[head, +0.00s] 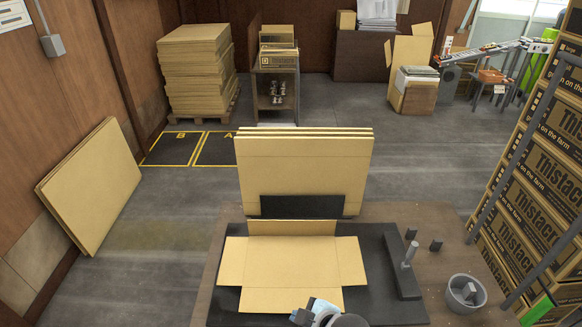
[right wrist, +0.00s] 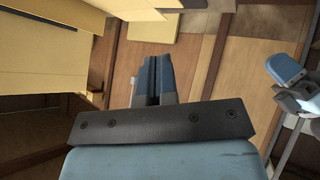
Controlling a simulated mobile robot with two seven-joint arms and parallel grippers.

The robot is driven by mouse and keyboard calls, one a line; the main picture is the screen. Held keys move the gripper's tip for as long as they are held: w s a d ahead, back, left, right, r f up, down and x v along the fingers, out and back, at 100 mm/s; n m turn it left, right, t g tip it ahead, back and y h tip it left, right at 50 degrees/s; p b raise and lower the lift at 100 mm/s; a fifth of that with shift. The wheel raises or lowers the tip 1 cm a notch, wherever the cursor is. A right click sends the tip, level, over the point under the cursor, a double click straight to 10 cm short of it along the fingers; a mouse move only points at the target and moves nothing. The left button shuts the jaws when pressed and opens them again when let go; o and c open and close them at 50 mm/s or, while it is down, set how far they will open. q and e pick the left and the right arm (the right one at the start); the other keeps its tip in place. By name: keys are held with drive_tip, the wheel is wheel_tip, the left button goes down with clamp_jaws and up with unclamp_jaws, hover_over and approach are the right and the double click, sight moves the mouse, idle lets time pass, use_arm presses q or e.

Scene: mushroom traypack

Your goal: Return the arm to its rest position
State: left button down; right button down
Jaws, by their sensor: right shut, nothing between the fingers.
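My right gripper (right wrist: 157,80) shows in the right wrist view. Its two blue fingers are together and nothing is between them. The fingers are clear of the cardboard seen at the upper left of that view. In the head view only a small blue and grey part of one of my arms shows at the bottom edge; no fingers can be made out there. Another blue and grey arm part of mine shows at the right of the right wrist view.
An open cardboard box (head: 262,273) with spread flaps lies on a black mat (head: 377,275) on the worktable (head: 440,230). Upright cardboard sheets (head: 304,165) stand behind it. A grey cup (head: 464,306) is at the right. Stacked printed boxes (head: 535,165) stand at the far right.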

drive_tip(key=s+d+f+m+t+h, duration=0.2)
drive_tip(key=s+d+m, duration=0.3)
drive_tip(key=d, duration=0.4)
drive_tip(key=s+d+f+m+t+h, duration=0.2)
drive_tip(key=s+d+f+m, duration=0.2)
drive_tip(key=d, duration=0.5)
drive_tip(key=s+m, duration=0.2)
drive_tip(key=s, duration=0.1)
drive_tip(key=shift+f+m, duration=0.3)
